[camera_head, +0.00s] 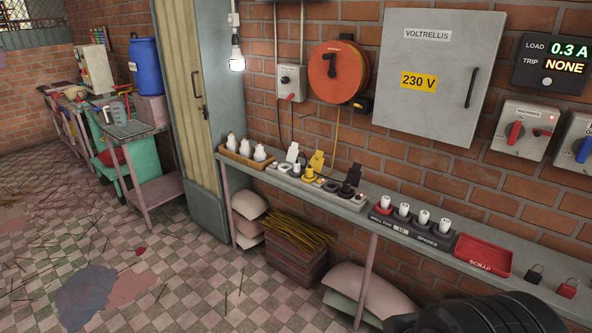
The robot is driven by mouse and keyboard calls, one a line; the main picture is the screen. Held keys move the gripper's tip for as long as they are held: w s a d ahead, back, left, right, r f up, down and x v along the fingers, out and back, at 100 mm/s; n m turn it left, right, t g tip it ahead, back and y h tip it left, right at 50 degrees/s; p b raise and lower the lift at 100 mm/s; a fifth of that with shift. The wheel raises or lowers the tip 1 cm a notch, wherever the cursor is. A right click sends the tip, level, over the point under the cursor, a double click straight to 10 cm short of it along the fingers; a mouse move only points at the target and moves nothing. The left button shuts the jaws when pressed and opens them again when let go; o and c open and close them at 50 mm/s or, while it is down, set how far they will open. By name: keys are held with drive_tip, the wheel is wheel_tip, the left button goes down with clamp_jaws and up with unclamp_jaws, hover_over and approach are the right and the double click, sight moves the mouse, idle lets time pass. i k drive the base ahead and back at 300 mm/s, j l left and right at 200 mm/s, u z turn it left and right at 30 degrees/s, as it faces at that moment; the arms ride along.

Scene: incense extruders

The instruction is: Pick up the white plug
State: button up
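A grey socket strip (325,197) lies on the long shelf against the brick wall. An upright white piece (292,152) stands at its left part, with a small white plug-like piece (297,169) just right of and below it. At this size I cannot tell which of these is the white plug. A yellow upright piece (317,160) and a black one (353,175) stand further right on the strip. My gripper's fingers do not show. A dark rounded part at the bottom right looks like my arm.
The shelf (505,281) also bears a wooden tray (240,159) with white bottle-like pieces, a dark rack (413,233) with several white cylinders, a red scrap tray (484,256) and padlocks (567,288). A cable reel (335,72) and grey cabinet (440,70) hang above. The checkered floor is mostly open at left.

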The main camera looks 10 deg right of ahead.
sight(297, 169)
drive_tip(key=i+j+z, duration=0.1)
drive_tip(key=i+j, duration=0.3)
drive_tip(key=i, duration=0.45)
drive_tip(key=i+j+z, duration=0.1)
drive_tip(key=i+j, duration=0.4)
drive_tip(key=i, duration=0.3)
drive_tip(key=i+j+z, duration=0.15)
drive_tip(key=i+j, duration=0.4)
drive_tip(key=i, duration=0.25)
drive_tip(key=i+j+z, duration=0.1)
drive_tip(key=i+j, duration=0.5)
drive_tip(key=i, duration=0.2)
